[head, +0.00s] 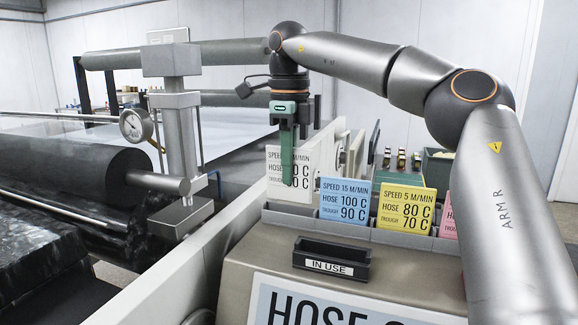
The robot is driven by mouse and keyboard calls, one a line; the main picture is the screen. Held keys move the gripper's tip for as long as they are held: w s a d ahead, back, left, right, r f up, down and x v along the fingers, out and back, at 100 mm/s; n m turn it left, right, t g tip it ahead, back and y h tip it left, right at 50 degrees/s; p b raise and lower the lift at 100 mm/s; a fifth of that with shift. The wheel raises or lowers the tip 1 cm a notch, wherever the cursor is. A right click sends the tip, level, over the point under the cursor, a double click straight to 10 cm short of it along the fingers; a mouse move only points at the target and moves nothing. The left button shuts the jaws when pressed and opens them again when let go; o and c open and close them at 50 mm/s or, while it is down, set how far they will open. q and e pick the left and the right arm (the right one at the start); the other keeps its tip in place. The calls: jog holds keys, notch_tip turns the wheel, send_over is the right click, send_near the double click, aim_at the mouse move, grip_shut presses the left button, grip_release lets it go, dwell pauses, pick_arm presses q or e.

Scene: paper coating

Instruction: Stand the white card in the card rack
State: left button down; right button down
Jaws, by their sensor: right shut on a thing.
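My right gripper (288,180) points down, and its green finger covers the middle of the white card (273,164). It is shut on the card, which is upright with its printed face towards me. The card is at the left end of the grey card rack (290,217). Its lower edge meets the rack's front lip in the picture; I cannot tell whether it rests in the slot or hangs just above. My left gripper is out of view.
A blue card (345,199), a yellow card (404,208) and a partly hidden pink card (449,215) stand right of the white card. An empty black "IN USE" holder (331,263) sits in front. A dial gauge (136,125) and dark roller (75,175) are left.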

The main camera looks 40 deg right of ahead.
aim_at(289, 190)
jog(key=shift+p, duration=0.45)
dwell(0.3)
jog(key=shift+f+b, duration=1.1)
jog(key=shift+f, duration=1.2)
jog(key=c, duration=0.9)
grip_release()
notch_tip(289, 190, up, 10)
jog(key=p, duration=0.4)
jog(key=shift+r, duration=0.95)
